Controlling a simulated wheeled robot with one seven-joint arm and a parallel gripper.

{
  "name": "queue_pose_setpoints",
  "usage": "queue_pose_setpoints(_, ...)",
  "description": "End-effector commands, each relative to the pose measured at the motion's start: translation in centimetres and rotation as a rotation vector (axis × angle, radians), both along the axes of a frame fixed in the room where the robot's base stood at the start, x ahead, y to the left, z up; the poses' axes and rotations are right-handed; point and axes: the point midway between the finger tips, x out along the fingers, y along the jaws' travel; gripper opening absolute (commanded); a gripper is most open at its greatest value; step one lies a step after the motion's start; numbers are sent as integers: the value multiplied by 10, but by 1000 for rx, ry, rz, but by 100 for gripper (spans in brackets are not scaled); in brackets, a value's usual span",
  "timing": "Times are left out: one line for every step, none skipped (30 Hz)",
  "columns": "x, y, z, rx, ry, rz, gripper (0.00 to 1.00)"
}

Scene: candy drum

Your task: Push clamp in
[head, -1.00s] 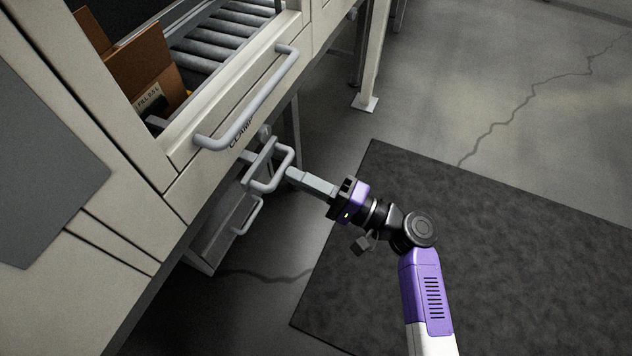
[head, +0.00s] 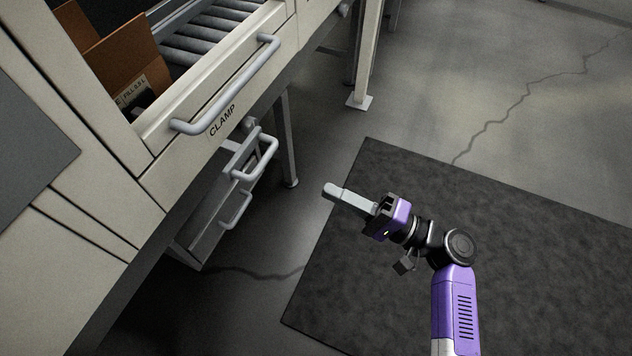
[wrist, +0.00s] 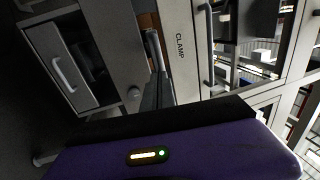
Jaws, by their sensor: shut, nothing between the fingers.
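The word CLAMP is printed on a pale front panel in the head view. A clear gap of floor shows between the fingertips and the handle in the head view. How far the clamp stands in is hard to tell.
A long bar handle (head: 228,88) is fixed on the panel above. A lower grey drawer with its own handle (head: 236,210) sits beneath. A cardboard box (head: 128,58) and rollers (head: 208,30) are inside the machine. A dark mat (head: 400,300) covers the floor under my arm.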

Motion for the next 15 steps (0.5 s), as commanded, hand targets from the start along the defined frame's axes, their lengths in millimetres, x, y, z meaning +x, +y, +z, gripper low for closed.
queue_pose_setpoints(-2,-7,-2,0,1,-2,0)
queue_pose_setpoints(-3,-9,-2,0,1,-1,0)
queue_pose_setpoints(-5,-13,-3,0,1,-1,0)
queue_pose_setpoints(-5,-15,-4,0,1,-1,0)
queue_pose_setpoints(-6,-17,-4,0,1,-1,0)
queue_pose_setpoints(-7,-19,-4,0,1,-1,0)
queue_pose_setpoints(-7,-20,-4,0,1,-1,0)
queue_pose_setpoints(-7,-21,-4,0,1,0,0)
queue_pose_setpoints(-8,-21,-5,0,1,0,0)
queue_pose_setpoints(-8,-21,-5,0,1,0,0)
queue_pose_setpoints(-8,-21,-5,0,1,1,0)
queue_pose_setpoints(-8,-21,-5,0,1,1,0)
queue_pose_setpoints(-8,-21,-5,0,1,1,0)
queue_pose_setpoints(-8,-21,-5,0,1,1,0)
queue_pose_setpoints(-8,-21,-5,0,1,1,0)
